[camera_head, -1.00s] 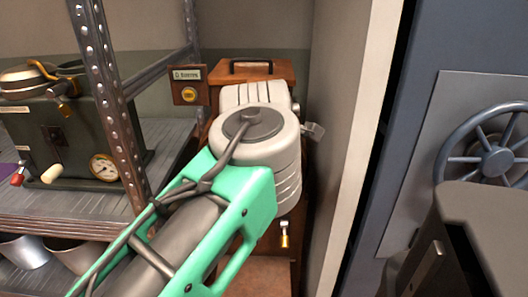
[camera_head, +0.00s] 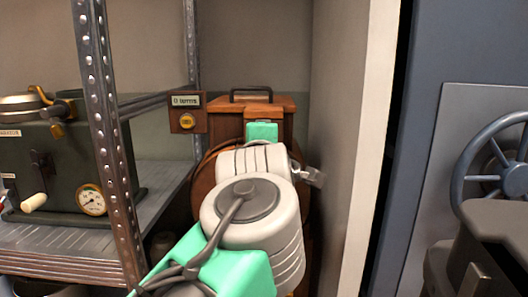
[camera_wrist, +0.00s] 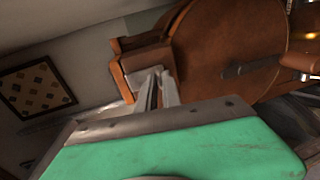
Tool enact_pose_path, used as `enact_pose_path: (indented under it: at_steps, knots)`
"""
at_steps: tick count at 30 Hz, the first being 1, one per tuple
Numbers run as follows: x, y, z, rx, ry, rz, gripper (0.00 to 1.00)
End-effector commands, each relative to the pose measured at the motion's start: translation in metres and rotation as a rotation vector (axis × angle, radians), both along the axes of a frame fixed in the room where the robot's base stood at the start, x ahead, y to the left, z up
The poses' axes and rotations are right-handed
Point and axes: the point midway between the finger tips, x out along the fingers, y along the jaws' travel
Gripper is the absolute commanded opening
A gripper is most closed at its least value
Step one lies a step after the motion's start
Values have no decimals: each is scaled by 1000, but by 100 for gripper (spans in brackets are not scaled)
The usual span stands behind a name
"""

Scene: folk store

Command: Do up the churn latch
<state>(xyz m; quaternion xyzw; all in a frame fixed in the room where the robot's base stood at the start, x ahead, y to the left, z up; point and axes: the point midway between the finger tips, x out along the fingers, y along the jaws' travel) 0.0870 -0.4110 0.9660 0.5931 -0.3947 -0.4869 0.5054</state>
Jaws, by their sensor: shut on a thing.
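The wooden churn (camera_head: 222,132) stands in the gap between the shelf and the pale wall, with a black handle on its top. Its round brown drum side also fills the upper right of the wrist view (camera_wrist: 225,45). A brown block (camera_wrist: 146,54) with a pale metal plate, seemingly the latch, sticks out at the drum's edge. My gripper (camera_wrist: 158,78) is shut at this block, its pale fingertips close together against it. The exact grip is too dark to tell.
A metal shelf (camera_head: 112,150) with a dark gauge-fitted machine (camera_head: 70,165) stands on the left. A small sign with a yellow button (camera_head: 187,121) is on the shelf post. A pale wall edge (camera_head: 362,130) is close on the right, beside a grey handwheel (camera_head: 500,170).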

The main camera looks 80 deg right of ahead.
Motion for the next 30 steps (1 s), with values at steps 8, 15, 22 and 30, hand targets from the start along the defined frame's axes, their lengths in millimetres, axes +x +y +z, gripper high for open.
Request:
enact_pose_path:
  at_steps: [8,15,22,30]
  knots:
    - [0,-1,-2,3,-1,0,26]
    - [0,0,-1,1,-1,0,31]
    - [-5,11,5,-2,1,-6,31]
    - [-14,45,12,-2,1,-10,31]
